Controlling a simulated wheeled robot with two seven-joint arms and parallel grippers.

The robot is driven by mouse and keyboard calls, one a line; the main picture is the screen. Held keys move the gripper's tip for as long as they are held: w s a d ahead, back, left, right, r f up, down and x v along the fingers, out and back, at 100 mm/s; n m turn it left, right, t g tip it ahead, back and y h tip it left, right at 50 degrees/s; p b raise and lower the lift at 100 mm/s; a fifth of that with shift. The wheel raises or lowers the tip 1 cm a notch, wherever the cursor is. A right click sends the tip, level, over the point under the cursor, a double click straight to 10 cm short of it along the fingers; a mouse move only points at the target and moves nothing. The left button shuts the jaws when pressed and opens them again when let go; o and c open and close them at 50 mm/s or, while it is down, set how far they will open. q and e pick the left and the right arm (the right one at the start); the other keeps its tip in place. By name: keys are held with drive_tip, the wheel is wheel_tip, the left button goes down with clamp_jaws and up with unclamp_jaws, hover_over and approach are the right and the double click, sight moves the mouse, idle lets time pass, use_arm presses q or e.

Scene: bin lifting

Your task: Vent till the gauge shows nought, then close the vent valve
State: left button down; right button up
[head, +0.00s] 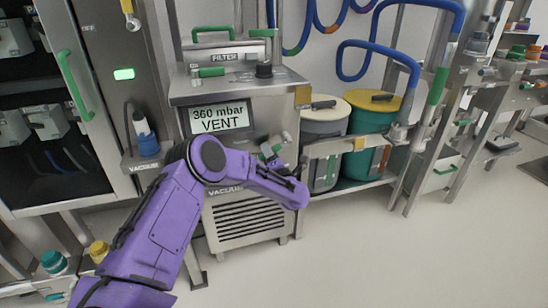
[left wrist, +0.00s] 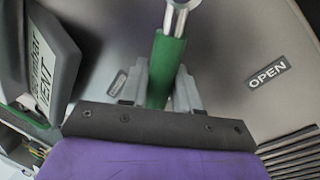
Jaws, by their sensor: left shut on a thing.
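The gauge display (head: 221,119) on the steel vacuum unit reads "360 mbar VENT". My left arm comes in from the left, and its gripper (head: 271,154) is at the unit's front, right of the display. In the left wrist view, the left gripper's fingers (left wrist: 160,88) are shut around a green valve handle (left wrist: 166,62) with a metal stem. An "OPEN" label (left wrist: 267,71) is on the panel to the right of the handle. The display also shows tilted at the left of the wrist view (left wrist: 47,65). Much of the valve is hidden in the head view. My right gripper is out of view.
A dark-windowed cabinet with a green handle (head: 75,85) is at left. The floor (head: 400,260) at lower right is clear.

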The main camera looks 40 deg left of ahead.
use_arm(q)
drive_tip(key=w+d+f+n+g+b, duration=0.1)
drive_tip(key=n+b, duration=0.3)
drive_tip(key=b, duration=0.1)
drive_tip(key=w+d+f+n+g+b, duration=0.1)
drive_tip(key=w+f+n+b, duration=0.1)
drive_tip(key=n+b, duration=0.2)
drive_tip(key=w+d+f+n+b, duration=0.2)
drive_tip(key=n+b, duration=0.2)
drive_tip(key=b, duration=0.2)
drive_tip(key=shift+n+g+h, duration=0.4)
drive_tip(key=shift+w+n+b, duration=0.25)
drive_tip(key=shift+n+b, duration=0.15)
drive_tip(key=shift+b, duration=0.15)
drive_tip(key=shift+w+d+r, duration=0.15)
drive_tip(key=shift+r, duration=0.05)
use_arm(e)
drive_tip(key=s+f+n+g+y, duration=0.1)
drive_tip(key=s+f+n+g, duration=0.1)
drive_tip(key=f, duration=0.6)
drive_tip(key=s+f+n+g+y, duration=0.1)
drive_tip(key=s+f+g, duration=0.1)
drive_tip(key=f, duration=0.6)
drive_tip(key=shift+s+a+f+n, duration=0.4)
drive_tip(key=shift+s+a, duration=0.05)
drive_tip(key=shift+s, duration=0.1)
use_arm(q)
drive_tip(key=c, duration=0.9)
unclamp_jaws()
drive_tip(key=shift+c, duration=0.2)
